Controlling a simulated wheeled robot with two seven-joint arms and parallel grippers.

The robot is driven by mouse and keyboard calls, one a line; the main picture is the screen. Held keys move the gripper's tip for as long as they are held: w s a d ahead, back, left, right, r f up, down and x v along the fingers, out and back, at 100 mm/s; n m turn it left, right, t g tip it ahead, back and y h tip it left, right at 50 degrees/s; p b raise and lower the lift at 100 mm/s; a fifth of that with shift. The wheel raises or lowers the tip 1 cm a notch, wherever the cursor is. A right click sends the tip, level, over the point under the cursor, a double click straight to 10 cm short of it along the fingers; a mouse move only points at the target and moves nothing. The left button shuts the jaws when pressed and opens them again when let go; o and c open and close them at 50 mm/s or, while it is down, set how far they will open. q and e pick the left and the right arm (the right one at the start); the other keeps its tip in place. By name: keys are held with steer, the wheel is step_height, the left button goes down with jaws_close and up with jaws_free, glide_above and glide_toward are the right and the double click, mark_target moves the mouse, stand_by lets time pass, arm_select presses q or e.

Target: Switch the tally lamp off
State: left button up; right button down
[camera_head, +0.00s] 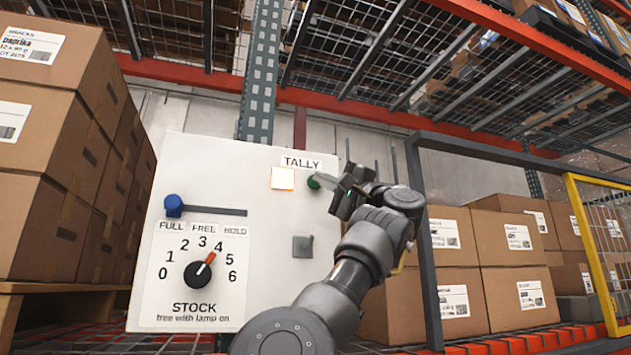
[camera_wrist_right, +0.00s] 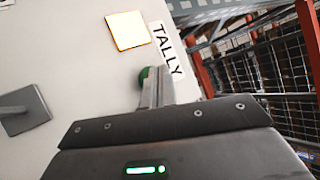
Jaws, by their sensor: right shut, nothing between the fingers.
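The tally lamp (camera_head: 282,178) is a square on the white panel (camera_head: 235,272), under the TALLY label, and it glows pale cream. It also shows lit in the right wrist view (camera_wrist_right: 128,31). A green round button (camera_head: 314,182) sits to its right. My right gripper (camera_head: 322,180) is shut and empty, its fingertips at the button. In the right wrist view the fingers (camera_wrist_right: 156,86) cover much of the green button (camera_wrist_right: 143,76); I cannot tell whether they touch it. My left gripper is not in view.
The panel also carries a blue slider knob (camera_head: 173,206), a STOCK dial (camera_head: 198,275) with its red pointer near 4, and a grey square switch (camera_head: 303,246). Stacked cartons (camera_head: 50,150) stand at left, more cartons (camera_head: 515,247) at right behind a dark frame post (camera_head: 428,250).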

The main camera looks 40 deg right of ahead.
steer(key=shift+w, duration=0.15)
stand_by(0.5)
steer(key=shift+w+d, duration=0.1)
steer(key=shift+w, duration=0.1)
stand_by(0.3)
steer(key=shift+s+b, duration=0.3)
steer(key=shift+b, duration=0.45)
steer(key=shift+f, duration=0.1)
